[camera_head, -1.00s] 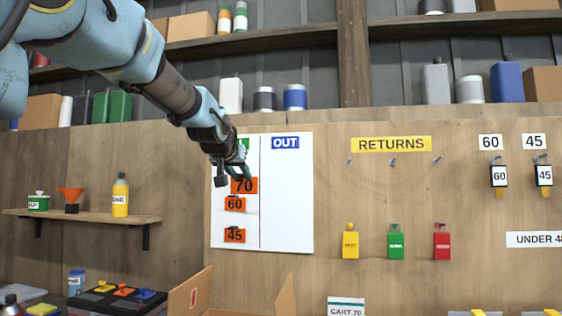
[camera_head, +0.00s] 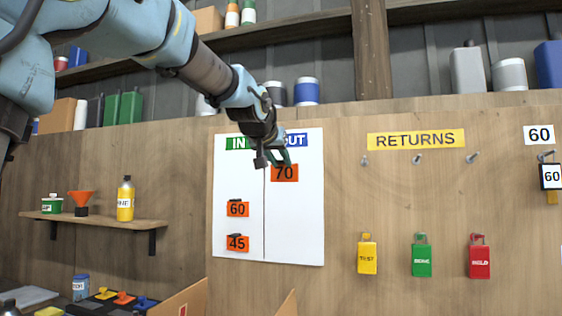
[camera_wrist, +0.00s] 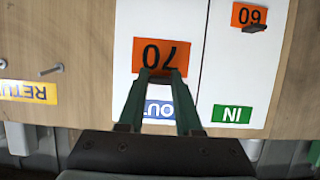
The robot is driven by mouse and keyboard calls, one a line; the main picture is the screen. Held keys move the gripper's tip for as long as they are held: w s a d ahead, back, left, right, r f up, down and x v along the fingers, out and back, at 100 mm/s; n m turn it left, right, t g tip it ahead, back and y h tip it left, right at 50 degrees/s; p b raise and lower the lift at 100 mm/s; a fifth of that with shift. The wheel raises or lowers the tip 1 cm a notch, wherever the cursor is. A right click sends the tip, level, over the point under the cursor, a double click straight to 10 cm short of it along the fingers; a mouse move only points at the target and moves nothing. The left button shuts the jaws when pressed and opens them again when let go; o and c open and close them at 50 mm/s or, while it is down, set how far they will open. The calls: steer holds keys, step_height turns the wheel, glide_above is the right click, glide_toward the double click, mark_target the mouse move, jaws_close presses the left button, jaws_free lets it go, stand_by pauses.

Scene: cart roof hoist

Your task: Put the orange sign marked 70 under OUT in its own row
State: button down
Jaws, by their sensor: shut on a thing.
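The orange sign marked 70 (camera_head: 285,173) is at my gripper (camera_head: 277,158), in the OUT column on the right of the white board (camera_head: 295,225). In the wrist view, upside down, my green fingers (camera_wrist: 160,75) are shut on the edge of the sign (camera_wrist: 148,53) nearest the blue OUT label (camera_wrist: 158,109). The sign is level with the top row; whether it touches the board I cannot tell. The orange signs 60 (camera_head: 238,209) and 45 (camera_head: 238,243) are in the IN column, below the green IN label (camera_head: 238,143). My gripper partly hides OUT (camera_head: 297,140) in the head view.
RETURNS (camera_head: 416,139) is on the wall at the right, above three empty pegs. A small shelf (camera_head: 95,221) juts out at the left. The board's lower right is clear.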

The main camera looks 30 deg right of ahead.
steer(key=shift+a, duration=0.15)
steer(key=shift+w+r, duration=0.1)
steer(key=w+d+p, duration=0.3)
steer(key=w+d, duration=0.2)
steer(key=shift+w+d, duration=0.15)
steer(key=shift+w, duration=0.05)
steer(key=shift+w+d+p, duration=0.4)
steer(key=shift+w+d, duration=0.05)
stand_by(2.5)
stand_by(0.3)
jaws_free()
stand_by(0.6)
